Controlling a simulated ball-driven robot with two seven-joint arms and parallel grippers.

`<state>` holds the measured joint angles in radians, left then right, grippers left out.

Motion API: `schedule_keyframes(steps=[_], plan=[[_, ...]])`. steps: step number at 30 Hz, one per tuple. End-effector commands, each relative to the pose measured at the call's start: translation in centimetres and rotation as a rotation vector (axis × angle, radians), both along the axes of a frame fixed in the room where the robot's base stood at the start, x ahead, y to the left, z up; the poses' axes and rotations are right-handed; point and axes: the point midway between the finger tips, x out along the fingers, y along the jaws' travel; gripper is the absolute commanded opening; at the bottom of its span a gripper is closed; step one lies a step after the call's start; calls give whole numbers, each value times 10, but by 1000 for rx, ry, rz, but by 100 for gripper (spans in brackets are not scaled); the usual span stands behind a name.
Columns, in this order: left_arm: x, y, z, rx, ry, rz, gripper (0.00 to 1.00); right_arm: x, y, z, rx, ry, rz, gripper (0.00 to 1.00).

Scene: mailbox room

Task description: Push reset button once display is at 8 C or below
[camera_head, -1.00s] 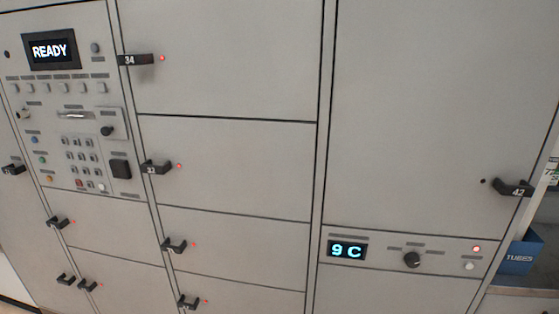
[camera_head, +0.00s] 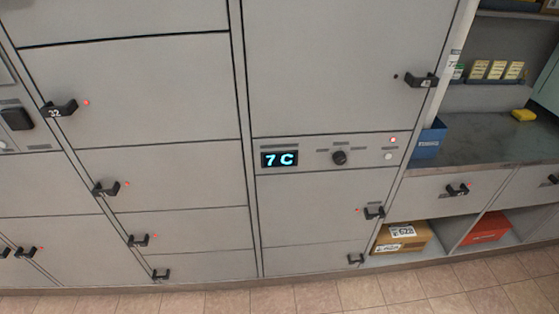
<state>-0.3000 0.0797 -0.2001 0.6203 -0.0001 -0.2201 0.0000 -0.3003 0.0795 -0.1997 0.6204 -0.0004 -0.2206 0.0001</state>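The temperature display (camera_head: 279,159) on the grey locker panel reads 7 C in cyan digits. A black round knob (camera_head: 339,157) sits to its right on the same strip. Further right are a small round light (camera_head: 393,140), which looks pale, and a small white button (camera_head: 388,156) just below it. The labels are too small to read, so I cannot confirm which control is the reset button. Neither of my grippers shows in the view.
Locker doors with black handles, such as number 32 (camera_head: 60,109), fill the left. A handle (camera_head: 422,80) is above the strip. At right are a blue bin (camera_head: 429,140), a counter (camera_head: 480,143) and a cardboard box (camera_head: 402,237). Tiled floor (camera_head: 300,297) runs along the bottom.

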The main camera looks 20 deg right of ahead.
Motion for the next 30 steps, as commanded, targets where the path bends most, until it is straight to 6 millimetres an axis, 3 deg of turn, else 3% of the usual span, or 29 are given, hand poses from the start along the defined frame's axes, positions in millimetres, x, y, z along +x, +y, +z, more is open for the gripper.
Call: schedule_keyframes(steps=[1, 6, 30], plan=[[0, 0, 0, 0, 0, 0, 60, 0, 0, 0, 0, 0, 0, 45], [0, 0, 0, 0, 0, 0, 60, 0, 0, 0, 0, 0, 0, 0], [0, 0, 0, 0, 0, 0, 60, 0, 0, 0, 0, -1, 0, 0]])
